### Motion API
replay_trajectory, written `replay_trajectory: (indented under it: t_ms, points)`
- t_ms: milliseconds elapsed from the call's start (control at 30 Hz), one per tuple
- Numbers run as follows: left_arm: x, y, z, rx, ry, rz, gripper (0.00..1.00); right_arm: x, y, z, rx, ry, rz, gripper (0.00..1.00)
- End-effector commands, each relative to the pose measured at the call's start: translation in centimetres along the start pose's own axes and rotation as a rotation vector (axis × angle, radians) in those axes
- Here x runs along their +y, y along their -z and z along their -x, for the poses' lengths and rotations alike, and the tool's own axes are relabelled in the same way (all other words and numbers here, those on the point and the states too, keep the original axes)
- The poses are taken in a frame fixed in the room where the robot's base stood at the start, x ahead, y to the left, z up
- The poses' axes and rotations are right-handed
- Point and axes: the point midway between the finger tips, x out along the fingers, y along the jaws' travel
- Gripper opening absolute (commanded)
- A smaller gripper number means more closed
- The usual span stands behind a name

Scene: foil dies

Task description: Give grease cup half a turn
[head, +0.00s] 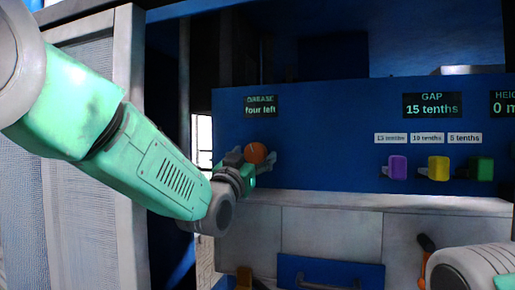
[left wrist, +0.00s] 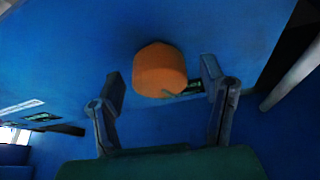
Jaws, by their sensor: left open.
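The grease cup is an orange round knob (head: 256,153) on the blue panel, under a dark display (head: 261,106) reading "GREASE four left". In the left wrist view the orange cup (left wrist: 160,70) sits ahead of my left gripper, between and slightly beyond its fingertips. My left gripper (head: 250,164) is at the cup in the head view, and its two fingers (left wrist: 163,84) stand apart on either side of it in the wrist view. I cannot tell whether a finger touches the cup. My right gripper is not in view.
Purple (head: 397,167), yellow (head: 438,168) and green (head: 481,168) blocks sit on the panel at right, under small labels and a display (head: 432,105) reading "GAP 15 tenths". A grey ledge (head: 350,200) runs below. A grey mesh panel (head: 95,120) stands at left.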

Motion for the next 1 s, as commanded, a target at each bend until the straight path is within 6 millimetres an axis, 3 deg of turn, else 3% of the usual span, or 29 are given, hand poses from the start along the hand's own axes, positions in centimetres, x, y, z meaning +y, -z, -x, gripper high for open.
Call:
replay_trajectory:
  t_ms: [400,533,567,733,1000]
  points:
    - [0.9,0.0,-1.1,-0.001,-0.004,-0.005,0.65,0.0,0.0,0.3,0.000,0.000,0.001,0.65]
    - [0.8,0.0,-1.1,-0.002,-0.004,-0.005,0.19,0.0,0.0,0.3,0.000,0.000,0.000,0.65]
    - [0.8,0.0,-1.1,-0.002,-0.004,-0.004,0.15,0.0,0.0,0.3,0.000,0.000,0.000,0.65]
    - [0.8,-0.1,-1.1,-0.001,-0.011,-0.017,0.15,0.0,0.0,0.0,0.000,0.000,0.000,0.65]
    - [0.8,-0.4,-0.9,-0.006,-0.093,-0.216,0.15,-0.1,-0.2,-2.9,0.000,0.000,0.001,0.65]
